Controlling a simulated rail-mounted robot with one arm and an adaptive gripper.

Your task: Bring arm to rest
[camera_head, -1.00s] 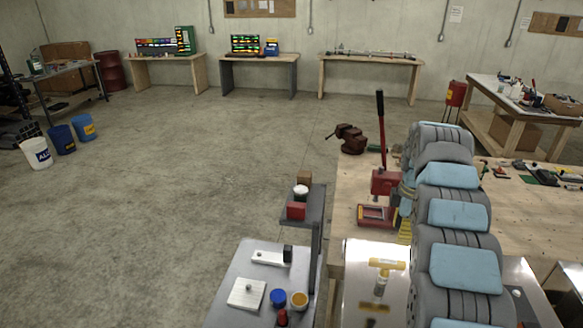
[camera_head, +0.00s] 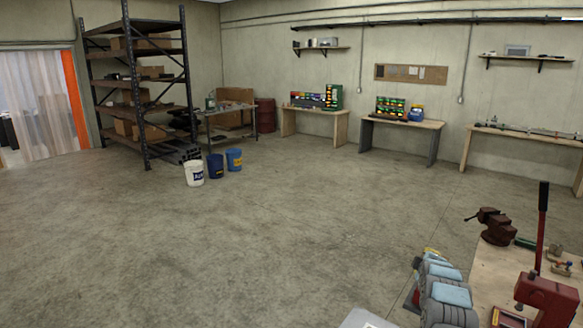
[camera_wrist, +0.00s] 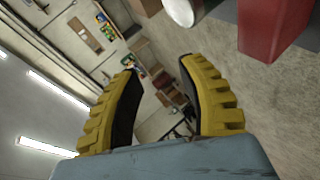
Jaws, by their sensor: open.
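My gripper (camera_wrist: 158,68) shows in the wrist view as two ridged yellow fingers with dark inner pads. They stand well apart with nothing between them. Part of my arm (camera_head: 448,296), grey with light blue covers, shows at the lower right of the head view. I cannot make out the gripper clearly there. The wrist view is tilted, with the room's wall and ceiling lights on its left side.
A red block (camera_wrist: 274,28) and a white round object (camera_wrist: 183,10) are close by at the wrist view's top right. A workbench (camera_head: 490,272) holds a red press (camera_head: 548,296) and a brown vise (camera_head: 494,226). Open floor fills the head view's middle; buckets (camera_head: 216,166) stand farther back.

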